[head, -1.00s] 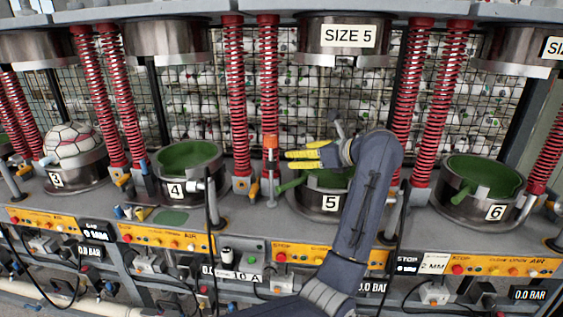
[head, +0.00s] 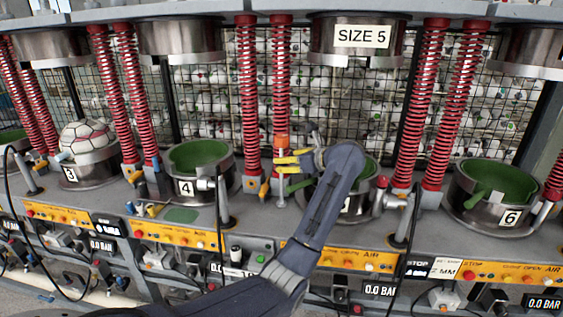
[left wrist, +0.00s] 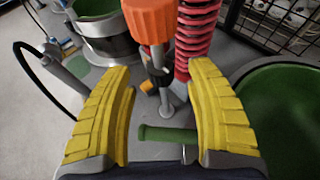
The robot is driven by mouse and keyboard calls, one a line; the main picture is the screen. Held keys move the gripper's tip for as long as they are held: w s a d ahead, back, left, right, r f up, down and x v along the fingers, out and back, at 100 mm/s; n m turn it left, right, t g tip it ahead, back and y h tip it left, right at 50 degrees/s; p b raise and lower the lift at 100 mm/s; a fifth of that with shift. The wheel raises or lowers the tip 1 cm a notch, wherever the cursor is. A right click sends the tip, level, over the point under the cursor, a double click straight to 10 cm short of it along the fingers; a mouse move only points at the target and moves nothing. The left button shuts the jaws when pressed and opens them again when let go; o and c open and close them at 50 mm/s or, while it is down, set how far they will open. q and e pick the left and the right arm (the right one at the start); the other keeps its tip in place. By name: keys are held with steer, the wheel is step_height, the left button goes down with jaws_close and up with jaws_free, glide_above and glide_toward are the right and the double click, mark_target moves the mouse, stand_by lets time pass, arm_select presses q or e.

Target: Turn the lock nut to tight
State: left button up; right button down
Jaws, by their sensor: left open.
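An orange faceted cap, apparently the lock nut (head: 282,141), sits on an upright post left of press 5. In the left wrist view the orange cap (left wrist: 150,18) is large at the top, on a grey stem. My left gripper (head: 284,166), with yellow fingers, is open and empty just below the cap in the head picture. In the left wrist view the fingers (left wrist: 160,75) stand apart on either side of the post's line, and I cannot tell any contact. A green handle (left wrist: 168,134) shows low between them. My right gripper is out of view.
Green-lined press cup 4 (head: 198,178) stands left and cup 6 (head: 495,205) right. My arm partly hides cup 5. Red springs (head: 281,80) rise close behind the post. A panelled ball (head: 86,137) sits in cup 3. A black cable (left wrist: 30,75) loops at left.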

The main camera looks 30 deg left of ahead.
arm_select(q)
steer(key=shift+x, duration=2)
steer(key=shift+o, duration=0.2)
steer(key=c, duration=1.2)
